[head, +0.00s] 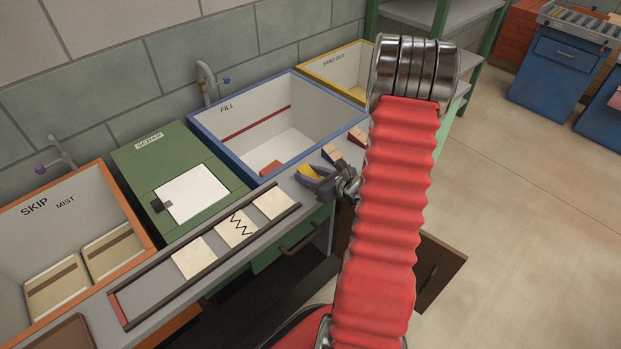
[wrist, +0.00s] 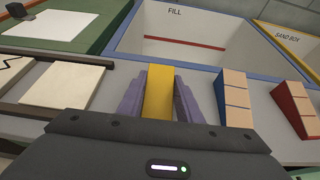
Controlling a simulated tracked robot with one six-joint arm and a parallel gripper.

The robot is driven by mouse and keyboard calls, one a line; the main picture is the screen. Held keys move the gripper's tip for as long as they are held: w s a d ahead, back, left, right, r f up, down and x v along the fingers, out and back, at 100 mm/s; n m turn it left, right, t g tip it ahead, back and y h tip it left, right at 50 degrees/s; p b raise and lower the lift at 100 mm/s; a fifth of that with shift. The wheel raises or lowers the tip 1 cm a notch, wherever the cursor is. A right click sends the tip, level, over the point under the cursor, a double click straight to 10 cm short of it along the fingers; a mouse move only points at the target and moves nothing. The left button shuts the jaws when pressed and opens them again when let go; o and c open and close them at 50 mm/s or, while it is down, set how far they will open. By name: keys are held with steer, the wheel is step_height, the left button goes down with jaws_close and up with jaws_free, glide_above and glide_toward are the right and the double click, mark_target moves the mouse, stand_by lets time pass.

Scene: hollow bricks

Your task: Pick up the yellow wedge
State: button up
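The yellow wedge (wrist: 159,92) is between the two purple fingers of my gripper (wrist: 160,100) in the wrist view. The fingers lie along both its sides with no visible gap, so my gripper looks shut on it. In the head view a small part of the yellow wedge (head: 304,171) shows at my gripper (head: 314,182), over the counter in front of the FILL bin. Its lower end is hidden by the gripper body, and I cannot tell whether it touches the counter.
A blue wedge (wrist: 235,104) and a red wedge (wrist: 296,108) with wooden faces stand to the right. The FILL bin (head: 215,140) is behind, with a red piece (head: 271,168) inside. A rack of pale tiles (head: 237,228), the green SCRAP box (head: 150,175) and the SKIP bin (head: 120,200) are left.

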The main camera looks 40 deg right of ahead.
mark_target(309, 173)
steer(key=c, duration=0.7)
steer(key=shift+r, duration=0.1)
steer(key=shift+r, duration=4.95)
